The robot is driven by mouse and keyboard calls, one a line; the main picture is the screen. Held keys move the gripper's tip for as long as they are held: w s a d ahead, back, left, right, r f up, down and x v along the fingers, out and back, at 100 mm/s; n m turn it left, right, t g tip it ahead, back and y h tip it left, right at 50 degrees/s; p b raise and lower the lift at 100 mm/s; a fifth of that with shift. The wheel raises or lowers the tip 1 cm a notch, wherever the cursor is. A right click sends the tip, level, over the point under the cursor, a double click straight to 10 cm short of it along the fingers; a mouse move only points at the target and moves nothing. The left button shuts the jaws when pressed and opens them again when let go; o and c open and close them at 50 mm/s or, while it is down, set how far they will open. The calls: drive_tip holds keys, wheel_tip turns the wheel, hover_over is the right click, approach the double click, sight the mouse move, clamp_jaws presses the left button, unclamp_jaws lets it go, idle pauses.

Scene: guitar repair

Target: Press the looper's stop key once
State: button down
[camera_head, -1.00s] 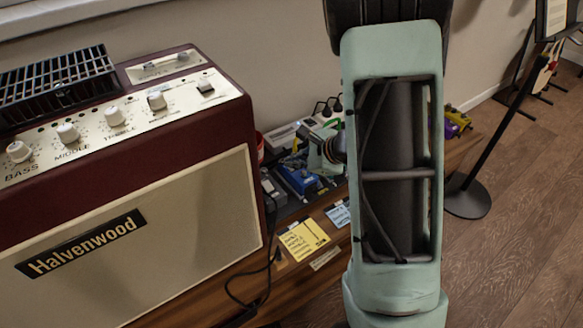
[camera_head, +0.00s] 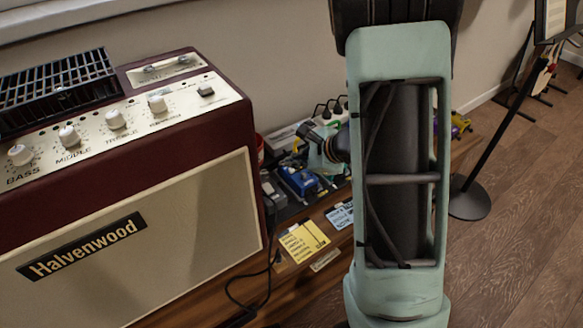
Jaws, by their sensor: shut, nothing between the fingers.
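The looper and its stop key cannot be made out for sure. Small gear sits crowded on a dark board behind the amplifier's right side, with a blue pedal (camera_head: 299,181) the clearest piece. My pale green arm stands upright in front and hides the right part of this gear. A small pale green wrist part of mine shows just left of the arm, above or among the gear. My gripper's fingers cannot be seen, so contact with any key cannot be told.
A maroon amplifier (camera_head: 205,128) labelled Halvenwood fills the left, with a black cage-like box (camera_head: 55,85) on top. Yellow (camera_head: 304,241) and blue (camera_head: 341,215) notes lie on the wooden bench front. A cable hangs there. A black stand (camera_head: 470,200) is on the floor right.

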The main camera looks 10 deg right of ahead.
drive_tip(key=shift+r, duration=0.2)
wheel_tip(320, 180, up, 5)
drive_tip(key=p, duration=0.3)
idle(0.4)
idle(0.7)
